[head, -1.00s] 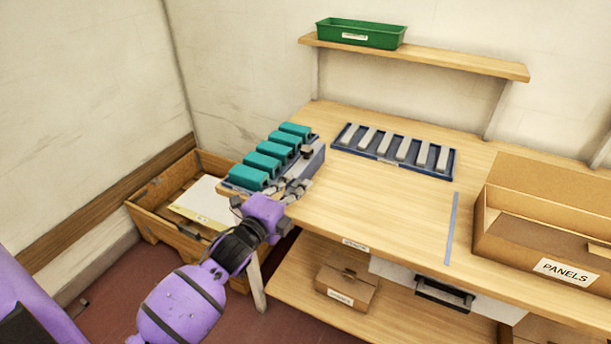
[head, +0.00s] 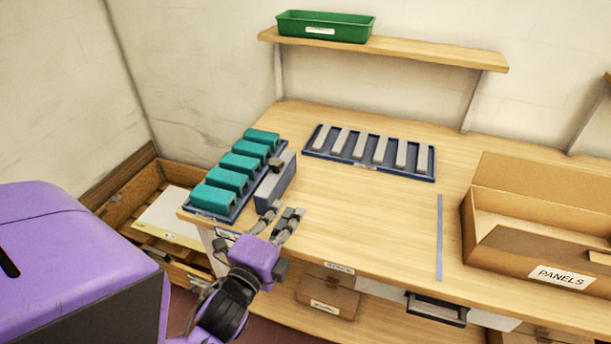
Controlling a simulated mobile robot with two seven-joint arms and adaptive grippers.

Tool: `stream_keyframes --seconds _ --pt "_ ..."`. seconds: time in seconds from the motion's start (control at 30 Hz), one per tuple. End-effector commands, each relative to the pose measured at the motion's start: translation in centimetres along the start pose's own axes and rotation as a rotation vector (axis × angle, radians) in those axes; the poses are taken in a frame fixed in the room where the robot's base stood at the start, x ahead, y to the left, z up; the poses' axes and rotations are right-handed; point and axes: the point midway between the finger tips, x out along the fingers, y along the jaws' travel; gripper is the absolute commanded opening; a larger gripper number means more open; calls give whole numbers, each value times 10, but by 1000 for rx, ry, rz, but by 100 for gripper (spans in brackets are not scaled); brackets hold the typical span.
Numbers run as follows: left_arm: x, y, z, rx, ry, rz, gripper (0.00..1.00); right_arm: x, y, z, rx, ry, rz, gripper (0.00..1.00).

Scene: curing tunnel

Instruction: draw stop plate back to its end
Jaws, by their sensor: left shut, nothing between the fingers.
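A grey-blue plate or block (head: 270,190), which looks like the stop plate, stands along the right side of a dark blue tray (head: 246,206) holding several teal blocks (head: 236,181). A small dark knob (head: 276,165) sits on top of it. My left gripper (head: 281,214) is just in front of the near end of this plate, over the bench's front left part. Its fingers are shut with nothing held. Whether they touch the plate I cannot tell. My right gripper is out of view.
A dark blue rack (head: 369,171) with several grey bars lies at the bench's back. An open PANELS box (head: 545,235) stands at the right, beyond a blue strip (head: 439,238). A wooden crate (head: 127,205) sits left of the bench. The bench middle is clear.

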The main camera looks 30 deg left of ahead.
Motion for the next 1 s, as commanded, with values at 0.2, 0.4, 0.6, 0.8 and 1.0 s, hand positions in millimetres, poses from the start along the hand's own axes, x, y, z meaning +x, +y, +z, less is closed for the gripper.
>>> stream_keyframes --seconds 0.2,0.4,0.6,0.8,1.0 --pt "25 -4 -1 2 1 -7 0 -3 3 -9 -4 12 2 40" --pt "68 -5 -1 2 1 -8 0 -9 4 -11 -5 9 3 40" --pt "104 -4 5 6 0 -4 0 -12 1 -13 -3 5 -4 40" --pt "108 -4 31 4 2 -4 0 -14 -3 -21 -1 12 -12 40" --pt "110 -1 38 2 1 -1 0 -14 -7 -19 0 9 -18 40"
